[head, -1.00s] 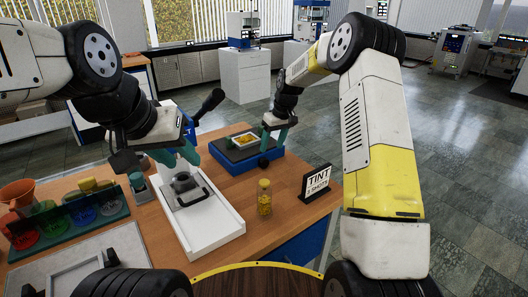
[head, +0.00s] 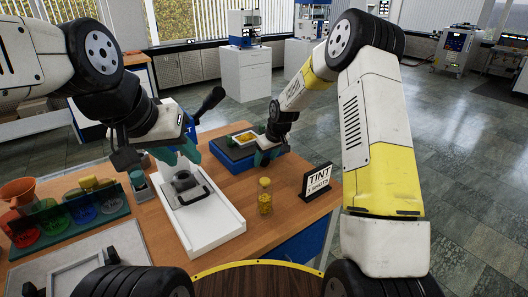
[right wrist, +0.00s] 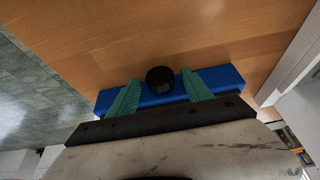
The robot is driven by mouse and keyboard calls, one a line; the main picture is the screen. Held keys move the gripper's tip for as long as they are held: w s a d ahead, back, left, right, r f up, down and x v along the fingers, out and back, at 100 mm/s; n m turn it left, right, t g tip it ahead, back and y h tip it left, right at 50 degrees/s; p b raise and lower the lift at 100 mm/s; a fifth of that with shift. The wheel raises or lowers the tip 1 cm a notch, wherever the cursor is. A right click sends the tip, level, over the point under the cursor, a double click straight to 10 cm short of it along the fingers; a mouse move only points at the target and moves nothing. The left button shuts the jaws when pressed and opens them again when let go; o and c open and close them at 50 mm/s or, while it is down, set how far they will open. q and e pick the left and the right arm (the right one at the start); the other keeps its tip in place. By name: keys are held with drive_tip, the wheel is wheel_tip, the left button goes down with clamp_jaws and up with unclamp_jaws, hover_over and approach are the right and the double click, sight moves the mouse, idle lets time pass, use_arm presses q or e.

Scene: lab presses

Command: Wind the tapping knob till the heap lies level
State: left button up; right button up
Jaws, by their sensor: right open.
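The blue device (head: 226,150) stands at the table's far side, with a small tray holding a yellow heap (head: 244,138) on top. From here I cannot tell whether the heap is level. The black tapping knob (right wrist: 160,78) shows in the right wrist view at the edge of the blue body (right wrist: 152,98). My right gripper (right wrist: 160,95) is open, one green finger on each side of the knob, with gaps visible. In the head view my right gripper (head: 267,157) mostly hides the knob. My left gripper (head: 180,155) looks open above the white press stand, apparently empty.
The white stand (head: 218,232) carries a dark cup and handle. A yellow-filled bottle (head: 265,198) and a TINT sign (head: 317,181) stand near the device. Wooden tabletop is bare between bottle and device.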

drive_tip(key=shift+f, duration=0.1)
clamp_jaws()
drive_tip(key=shift+w+d+f+g+y, duration=0.1)
drive_tip(key=shift+d+g+y, duration=0.15)
drive_tip(key=shift+y, duration=0.25)
drive_tip(key=shift+m+g+y, duration=0.3)
drive_tip(key=shift+g+y, duration=0.15)
drive_tip(key=shift+y, duration=0.25)
unclamp_jaws()
drive_tip(key=v, duration=0.7)
drive_tip(key=shift+r, duration=0.4)
